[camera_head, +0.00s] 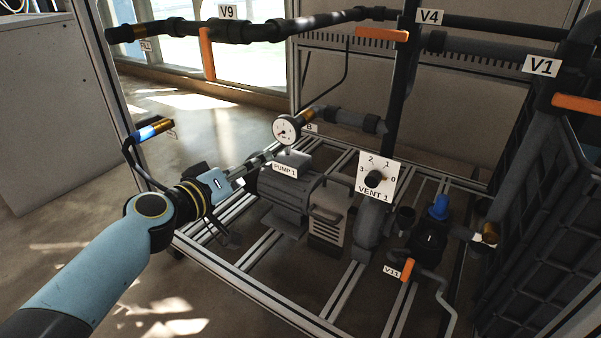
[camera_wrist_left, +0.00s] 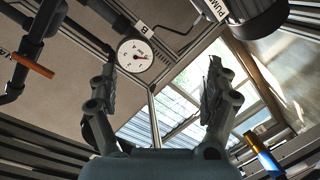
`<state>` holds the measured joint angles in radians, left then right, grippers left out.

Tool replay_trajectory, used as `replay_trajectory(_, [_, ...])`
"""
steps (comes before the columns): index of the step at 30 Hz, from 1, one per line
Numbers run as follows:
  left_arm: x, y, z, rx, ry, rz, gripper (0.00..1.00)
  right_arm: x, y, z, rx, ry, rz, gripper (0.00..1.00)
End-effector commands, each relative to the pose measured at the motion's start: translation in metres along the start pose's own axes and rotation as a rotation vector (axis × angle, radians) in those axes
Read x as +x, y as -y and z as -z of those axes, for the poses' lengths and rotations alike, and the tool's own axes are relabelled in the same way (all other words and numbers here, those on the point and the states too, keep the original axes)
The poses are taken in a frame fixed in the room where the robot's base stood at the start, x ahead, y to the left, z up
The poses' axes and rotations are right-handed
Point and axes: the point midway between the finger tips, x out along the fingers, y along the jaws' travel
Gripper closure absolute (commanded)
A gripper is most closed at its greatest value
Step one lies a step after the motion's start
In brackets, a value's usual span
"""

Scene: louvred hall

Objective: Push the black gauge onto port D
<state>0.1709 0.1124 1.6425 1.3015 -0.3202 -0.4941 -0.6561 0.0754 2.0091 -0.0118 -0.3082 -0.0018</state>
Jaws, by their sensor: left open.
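The black gauge (camera_head: 286,130) has a white round dial and a dark rim. It sits at or just in front of a brass pipe end (camera_head: 307,116) beside a small label that reads B. In the left wrist view the gauge (camera_wrist_left: 135,55) shows face-on, ahead of and between the fingers, nearer the left one. My left gripper (camera_head: 264,160) is open and empty, just short of and below the gauge, above the pump's left end. It also shows open in the left wrist view (camera_wrist_left: 160,80). No label D is readable. My right gripper is not in view.
Pump 1 (camera_head: 289,195) stands under my left gripper on an aluminium frame. The VENT 1 dial plate (camera_head: 376,179) is to its right. A brass and blue pipe end (camera_head: 152,131) with an unreadable label is at left. Pipes with orange handles (camera_head: 208,54) run above.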

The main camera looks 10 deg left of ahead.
Motion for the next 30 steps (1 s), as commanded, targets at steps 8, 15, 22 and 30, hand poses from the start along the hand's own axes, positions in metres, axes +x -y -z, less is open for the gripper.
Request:
replay_trajectory(8, [0.017,-0.023,0.017,-0.052,-0.092,-0.139,0.17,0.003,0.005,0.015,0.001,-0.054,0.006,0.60])
replay_trajectory(15, [0.036,-0.032,0.026,-0.053,-0.101,-0.149,0.17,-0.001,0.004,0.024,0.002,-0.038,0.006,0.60])
replay_trajectory(22, [0.071,-0.037,0.028,-0.055,-0.098,-0.148,0.17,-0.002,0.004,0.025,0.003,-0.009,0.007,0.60])
replay_trajectory(30, [0.103,-0.038,0.028,-0.053,-0.096,-0.145,0.17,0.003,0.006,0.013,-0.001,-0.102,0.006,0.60])
